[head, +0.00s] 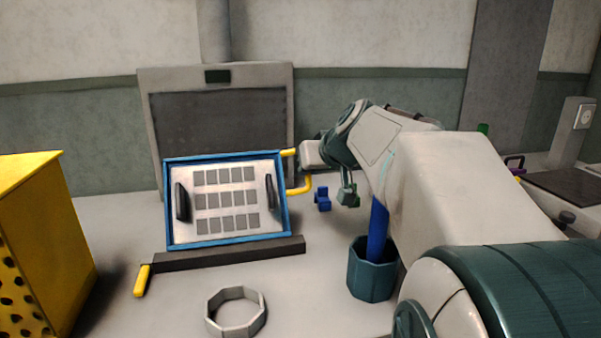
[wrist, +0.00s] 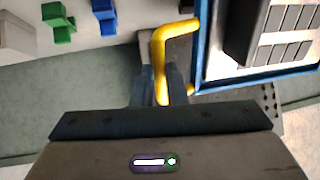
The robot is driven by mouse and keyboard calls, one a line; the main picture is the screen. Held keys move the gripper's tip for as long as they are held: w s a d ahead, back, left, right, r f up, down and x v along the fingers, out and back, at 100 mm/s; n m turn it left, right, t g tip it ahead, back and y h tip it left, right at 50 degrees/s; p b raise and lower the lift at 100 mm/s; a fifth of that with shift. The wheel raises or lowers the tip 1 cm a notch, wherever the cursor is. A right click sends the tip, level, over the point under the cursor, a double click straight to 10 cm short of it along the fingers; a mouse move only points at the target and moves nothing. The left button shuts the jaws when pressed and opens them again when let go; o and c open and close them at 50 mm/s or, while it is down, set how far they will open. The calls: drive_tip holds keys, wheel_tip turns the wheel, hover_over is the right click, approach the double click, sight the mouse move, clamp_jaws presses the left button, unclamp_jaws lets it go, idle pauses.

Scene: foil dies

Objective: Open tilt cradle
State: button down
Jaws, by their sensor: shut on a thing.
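The tilt cradle (head: 228,240) has a blue frame holding a silver plate (head: 226,200) with several grey squares and two black handles. It leans back, tilted up, above a dark base bar (head: 230,253). A yellow handle (head: 305,186) sticks out from the right side of its frame, and it also shows in the wrist view (wrist: 157,50). My gripper (wrist: 160,85) is shut on this yellow handle. In the head view my wrist hides most of the fingers.
A grey panel (head: 220,78) stands behind the cradle. A yellow perforated box (head: 30,235) is at left. A pale ring (head: 236,312) and a blue-green cup (head: 371,272) are in front. Small blue (head: 322,199) and green (head: 348,195) pieces lie right of the handle.

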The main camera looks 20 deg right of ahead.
drive_tip(key=shift+r, duration=0.15)
drive_tip(key=c, duration=1.5)
unclamp_jaws()
drive_tip(key=shift+s, duration=0.2)
drive_tip(key=shift+o, duration=0.2)
drive_tip(key=shift+w, duration=0.1)
drive_tip(key=p+v, duration=0.2)
drive_tip(key=v, duration=1.1)
drive_tip(key=shift+s, duration=0.4)
drive_tip(key=shift+r, duration=0.2)
drive_tip(key=s+a+f+g+p, duration=0.3)
drive_tip(key=s+p, duration=0.4)
drive_tip(key=p, duration=0.3)
drive_tip(key=s+a+f+g+h+p, duration=0.1)
drive_tip(key=s+a+f+g+p, duration=0.3)
drive_tip(key=p, duration=0.6)
drive_tip(key=s+a, duration=0.2)
drive_tip(key=s, duration=0.1)
drive_tip(key=shift+f+g+p, duration=0.3)
drive_tip(key=shift+f+p, duration=0.05)
drive_tip(key=shift+f, duration=0.05)
